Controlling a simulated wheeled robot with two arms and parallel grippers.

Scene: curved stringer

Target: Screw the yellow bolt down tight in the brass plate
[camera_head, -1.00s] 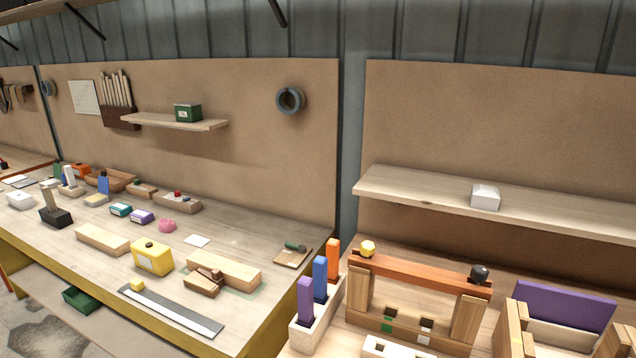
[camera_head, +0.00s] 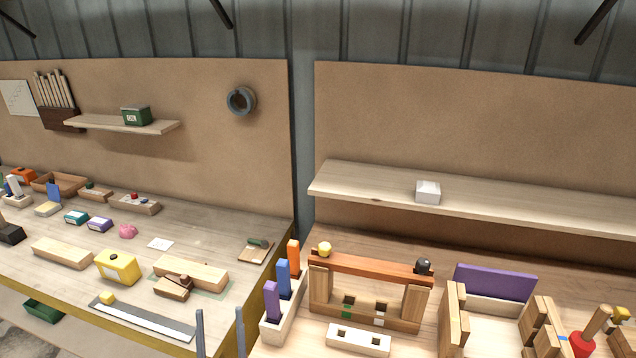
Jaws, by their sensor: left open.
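A yellow faceted knob (camera_head: 324,249), which looks like the yellow bolt's head, sits on the left end of a reddish-brown bar (camera_head: 372,267). A dark knob (camera_head: 423,265) is on the bar's right end. The bar rests on two wooden posts above a wooden base. Another small yellow piece (camera_head: 620,314) shows at the right edge; I cannot tell if it is a bolt. I cannot make out a brass plate. My left gripper (camera_head: 220,328) shows as two grey fingers, apart and empty, at the bottom edge, left of and in front of the bar. My right gripper is not in view.
A wooden holder (camera_head: 284,318) with purple, blue and orange blocks stands between my left gripper and the bar. A white block with holes (camera_head: 358,340) lies in front. Wooden frames, a purple panel (camera_head: 495,282) and a red object (camera_head: 581,345) stand right. A shelf (camera_head: 470,200) hangs behind.

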